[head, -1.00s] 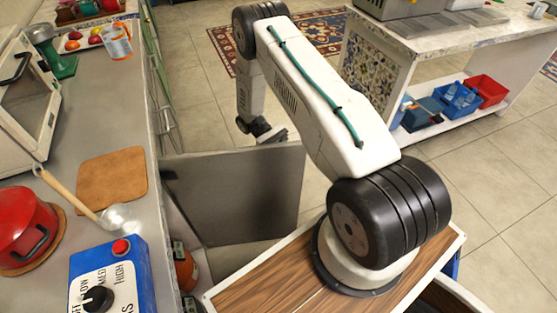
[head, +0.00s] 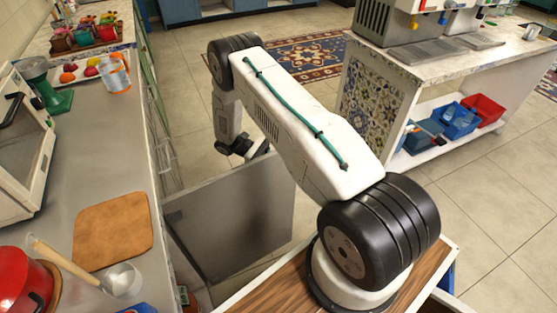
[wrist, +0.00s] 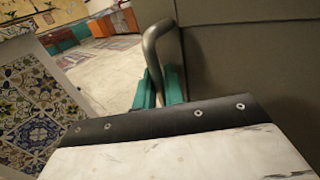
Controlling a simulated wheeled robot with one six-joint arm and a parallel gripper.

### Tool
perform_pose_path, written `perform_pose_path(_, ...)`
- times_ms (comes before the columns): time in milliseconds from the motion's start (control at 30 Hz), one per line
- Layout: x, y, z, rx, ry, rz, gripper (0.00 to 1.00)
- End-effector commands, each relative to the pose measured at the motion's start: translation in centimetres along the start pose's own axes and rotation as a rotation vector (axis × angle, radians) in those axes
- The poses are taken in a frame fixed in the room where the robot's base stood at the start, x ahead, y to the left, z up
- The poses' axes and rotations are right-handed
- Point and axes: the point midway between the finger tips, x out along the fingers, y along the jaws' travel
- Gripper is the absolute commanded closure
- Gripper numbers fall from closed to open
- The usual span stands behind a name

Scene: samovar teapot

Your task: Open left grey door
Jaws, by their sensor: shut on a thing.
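The grey door (head: 230,220) stands swung out from the counter's front in the head view, with the cabinet's opening on its near side. In the wrist view the door's grey panel (wrist: 250,70) fills the upper right. A bent metal handle (wrist: 150,45) stands out from it. My gripper (wrist: 160,88) has its teal fingers closed around the lower part of this handle. In the head view my arm reaches over to the door's far side, and the fingers are hidden there.
A tiled island (head: 375,95) with blue and red bins (head: 483,110) stands at the right. Tiled floor between them is clear.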

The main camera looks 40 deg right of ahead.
Motion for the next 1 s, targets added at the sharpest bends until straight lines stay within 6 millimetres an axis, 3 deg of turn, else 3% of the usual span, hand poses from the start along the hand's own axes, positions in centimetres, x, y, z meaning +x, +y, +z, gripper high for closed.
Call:
perform_pose_path(133,0.0,-0.2,-0.1,-0.003,0.002,-0.003,1.00)
perform_pose_path(200,0.0,-0.2,-0.1,-0.003,0.002,-0.004,0.75)
perform_pose_path(567,-0.3,0.0,-0.1,-0.001,0.001,-0.003,0.75)
perform_pose_path(1000,-7.0,-0.1,-0.2,-0.001,0.001,-0.001,0.75)
